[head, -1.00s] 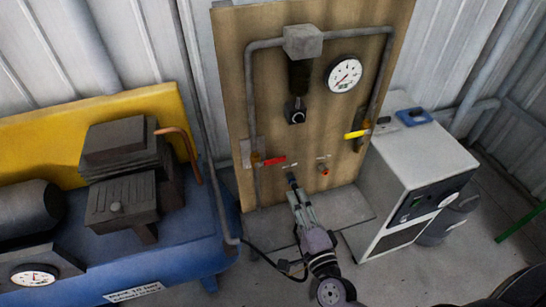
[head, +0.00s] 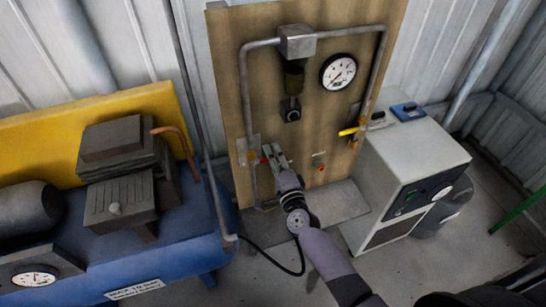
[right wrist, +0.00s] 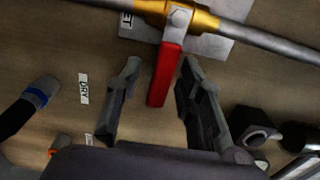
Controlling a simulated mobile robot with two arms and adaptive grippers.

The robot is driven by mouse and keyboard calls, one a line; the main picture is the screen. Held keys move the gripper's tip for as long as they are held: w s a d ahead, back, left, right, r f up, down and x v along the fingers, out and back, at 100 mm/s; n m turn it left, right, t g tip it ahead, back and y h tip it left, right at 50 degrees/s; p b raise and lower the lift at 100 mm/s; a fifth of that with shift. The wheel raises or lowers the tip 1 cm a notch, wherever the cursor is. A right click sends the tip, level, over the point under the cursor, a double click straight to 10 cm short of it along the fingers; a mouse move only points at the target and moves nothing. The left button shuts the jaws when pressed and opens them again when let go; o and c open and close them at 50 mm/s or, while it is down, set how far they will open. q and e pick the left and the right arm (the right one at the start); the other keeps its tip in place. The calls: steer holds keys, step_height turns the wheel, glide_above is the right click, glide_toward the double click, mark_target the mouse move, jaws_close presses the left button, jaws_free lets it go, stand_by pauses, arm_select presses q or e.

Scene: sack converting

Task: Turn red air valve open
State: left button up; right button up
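The red air valve's handle (right wrist: 165,75) hangs from a brass valve body (right wrist: 195,17) on a grey pipe in the right wrist view. My right gripper (right wrist: 160,68) is open, with one finger on each side of the handle and a visible gap to each. In the head view, my right gripper (head: 271,154) is at the lower left of the wooden panel (head: 225,70), over the red handle and hiding most of it. The brass valve body (head: 253,157) shows just left of the gripper. My left gripper is not in view.
A yellow-handled valve (head: 350,131) is on the panel's right pipe. A gauge (head: 338,72) and a filter unit (head: 292,80) are above. A blue compressor (head: 190,235) stands at left, a white cabinet (head: 415,155) at right. Dark fittings (right wrist: 255,128) sit right of my fingers.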

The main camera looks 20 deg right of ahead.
jaws_close()
stand_by(0.4)
stand_by(0.5)
